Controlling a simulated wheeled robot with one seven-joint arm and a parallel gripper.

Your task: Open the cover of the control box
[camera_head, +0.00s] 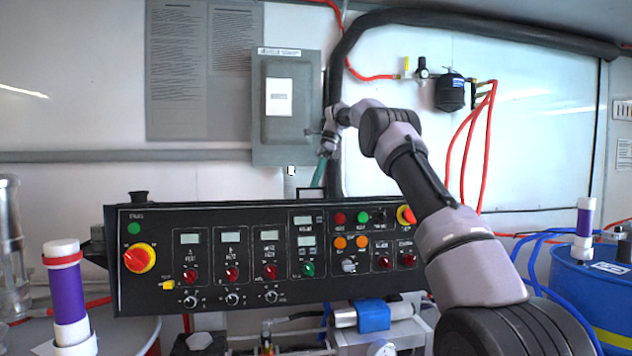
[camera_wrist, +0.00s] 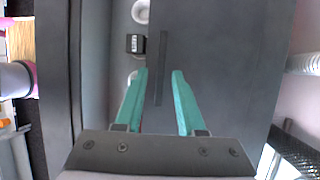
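The control box (camera_head: 258,110) is a grey wall-mounted box behind the console. Its cover (camera_head: 291,130) bears a white label and looks closed in the head view. My gripper (camera_head: 318,172) is by the box's lower right corner, its teal fingers pointing downward in the head view. In the wrist view my gripper (camera_wrist: 159,74) is open, with a clear gap between its fingers. A grey surface fills the middle there, and a thin dark strip (camera_wrist: 161,60) runs lengthwise in line with the gap. I cannot tell whether the fingers touch it.
The black control console (camera_head: 340,250) with knobs, lights and displays stands below the box. A thick black hose (camera_head: 337,70) runs just right of the box. A grey notice board (camera_head: 200,70) hangs to its left. Red hoses (camera_head: 475,130) hang on the right wall.

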